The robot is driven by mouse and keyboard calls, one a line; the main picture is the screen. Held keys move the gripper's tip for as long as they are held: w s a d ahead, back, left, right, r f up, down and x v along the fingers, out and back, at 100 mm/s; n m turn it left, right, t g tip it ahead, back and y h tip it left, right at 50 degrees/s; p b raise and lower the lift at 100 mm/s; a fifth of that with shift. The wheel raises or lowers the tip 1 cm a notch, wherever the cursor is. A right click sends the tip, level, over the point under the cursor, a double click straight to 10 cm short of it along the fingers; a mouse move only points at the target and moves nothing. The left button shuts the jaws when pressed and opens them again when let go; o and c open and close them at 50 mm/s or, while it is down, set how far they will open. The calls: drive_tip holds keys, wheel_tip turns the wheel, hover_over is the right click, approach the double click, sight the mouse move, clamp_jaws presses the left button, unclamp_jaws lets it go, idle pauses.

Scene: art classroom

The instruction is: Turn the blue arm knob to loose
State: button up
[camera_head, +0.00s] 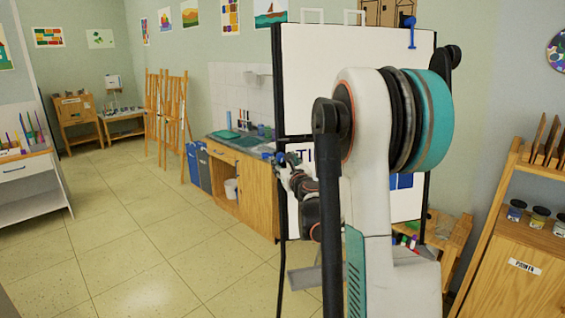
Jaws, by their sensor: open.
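A small blue part (279,158), which looks like a knob, shows at the left edge of a large white board (310,75) with a dark frame. My gripper (284,165) is small in view, close beside this blue part. It is open. I cannot tell whether its fingers touch the part or stand around it. A second blue piece (411,31), with a thin stem, shows at the board's top right. No label for the knob's setting is readable. My own arm hides much of the board.
A wooden sink counter (243,190) stands behind the board on the left, with blue bins (198,166) beside it. A wooden paint shelf (515,240) is at the right. Wooden easels (172,105) stand farther back. The tiled floor (130,230) at the left is clear.

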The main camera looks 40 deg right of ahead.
sight(281, 157)
drive_tip(key=x, duration=0.3)
drive_tip(key=shift+w, duration=0.1)
drive_tip(key=c, duration=1.1)
drive_tip(key=shift+o, duration=0.2)
